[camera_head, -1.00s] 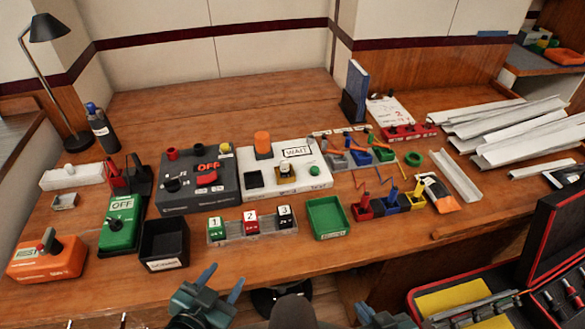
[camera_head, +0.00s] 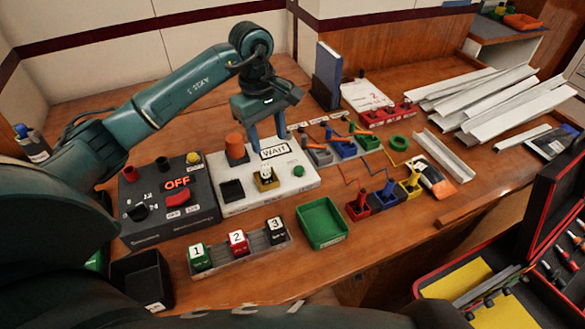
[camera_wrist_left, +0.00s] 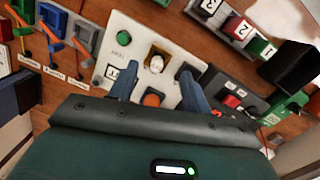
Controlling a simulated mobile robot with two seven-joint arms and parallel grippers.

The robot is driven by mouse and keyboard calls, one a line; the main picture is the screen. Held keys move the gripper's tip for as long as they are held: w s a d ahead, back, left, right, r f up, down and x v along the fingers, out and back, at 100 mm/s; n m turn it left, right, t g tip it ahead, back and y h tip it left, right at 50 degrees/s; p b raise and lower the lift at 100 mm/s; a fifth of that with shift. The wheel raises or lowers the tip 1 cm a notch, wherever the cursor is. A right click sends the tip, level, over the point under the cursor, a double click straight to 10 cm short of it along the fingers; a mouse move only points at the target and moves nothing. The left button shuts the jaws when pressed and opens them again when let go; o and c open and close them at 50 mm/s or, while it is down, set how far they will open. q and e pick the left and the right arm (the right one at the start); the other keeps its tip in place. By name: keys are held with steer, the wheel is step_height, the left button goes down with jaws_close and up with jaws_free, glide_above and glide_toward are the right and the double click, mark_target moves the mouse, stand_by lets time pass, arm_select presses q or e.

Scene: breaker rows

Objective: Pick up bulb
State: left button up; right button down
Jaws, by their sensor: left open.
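The bulb (camera_head: 266,172) is small and whitish and sits upright in a yellow-brown square socket on the white WAIT box (camera_head: 298,184). In the left wrist view the bulb (camera_wrist_left: 157,63) shows near the middle, just beyond the fingertips. My left gripper (camera_head: 267,142) hangs over the back of the white box, fingers down, open and empty. In the left wrist view its two fingers (camera_wrist_left: 157,84) stand wide apart, on either side of the orange cylinder's line. The bulb is apart from both fingers. My right gripper is not in view.
An orange cylinder (camera_head: 236,146) stands close to my left finger on the white box. A dark OFF box (camera_head: 150,215) is to its left. A green tray (camera_head: 323,226) and numbered blocks (camera_head: 237,241) lie in front.

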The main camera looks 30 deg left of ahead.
arm_select(q)
steer(key=a+r+y, duration=0.1)
steer(key=a, duration=0.1)
glide_above(265, 166)
step_height(265, 166, down, 7)
steer(key=shift+s+p, duration=0.15)
steer(key=shift+p, duration=0.2)
steer(key=shift+w+f+p, duration=0.2)
steer(key=shift+f+p, duration=0.35)
steer(key=shift+f, duration=2.35)
steer(key=shift+c, duration=0.5)
jaws_close()
steer(key=shift+r, duration=0.1)
